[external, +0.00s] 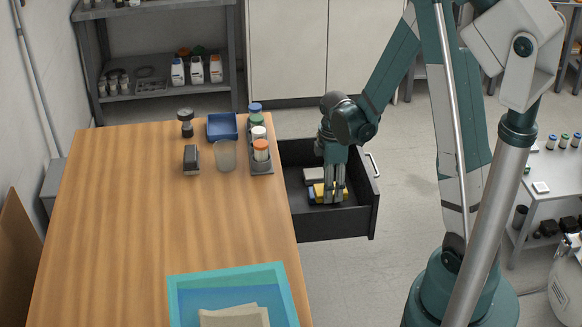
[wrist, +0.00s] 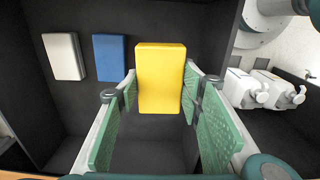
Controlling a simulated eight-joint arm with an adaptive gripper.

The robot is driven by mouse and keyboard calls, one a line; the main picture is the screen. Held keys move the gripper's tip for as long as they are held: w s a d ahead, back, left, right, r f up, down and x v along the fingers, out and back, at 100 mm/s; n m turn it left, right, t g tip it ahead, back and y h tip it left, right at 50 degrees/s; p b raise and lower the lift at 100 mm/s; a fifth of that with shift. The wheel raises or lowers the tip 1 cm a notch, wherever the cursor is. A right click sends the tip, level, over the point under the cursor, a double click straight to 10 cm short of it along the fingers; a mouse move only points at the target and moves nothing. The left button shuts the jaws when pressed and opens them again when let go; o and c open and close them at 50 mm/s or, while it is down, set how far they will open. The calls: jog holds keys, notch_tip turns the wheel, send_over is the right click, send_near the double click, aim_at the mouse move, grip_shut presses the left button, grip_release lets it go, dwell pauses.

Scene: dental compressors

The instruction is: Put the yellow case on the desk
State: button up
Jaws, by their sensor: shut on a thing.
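The yellow case (wrist: 160,75) is between the green finger pads of my gripper (wrist: 158,100) in the wrist view, with the gripper shut on it. In the external view my gripper (external: 332,190) points down into the open dark drawer (external: 345,222) beside the desk (external: 140,230). Part of the yellow case (external: 319,191) shows there, partly hidden by the fingers. I cannot tell whether the case still touches the drawer floor.
A white case (wrist: 62,56) and a blue case (wrist: 111,57) lie in the drawer. On the desk are a blue tray (external: 222,127), a cup (external: 225,156), a rack of bottles (external: 262,166) and a teal bin (external: 180,285). The desk's middle is clear.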

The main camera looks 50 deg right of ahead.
jog(key=shift+r, duration=0.15)
notch_tip(320, 180, up, 26)
jog(key=w+a+r+n+p, duration=0.2)
jog(key=w+a+p, duration=0.1)
jog(key=w+a, duration=0.6)
jog(key=n+p, duration=0.7)
jog(key=p, duration=0.3)
send_over(165, 225)
notch_tip(165, 225, down, 6)
jog(key=shift+f, duration=0.25)
jog(key=shift+f, duration=0.1)
jog(key=shift+f+b, duration=0.3)
jog(key=shift+f, duration=2.75)
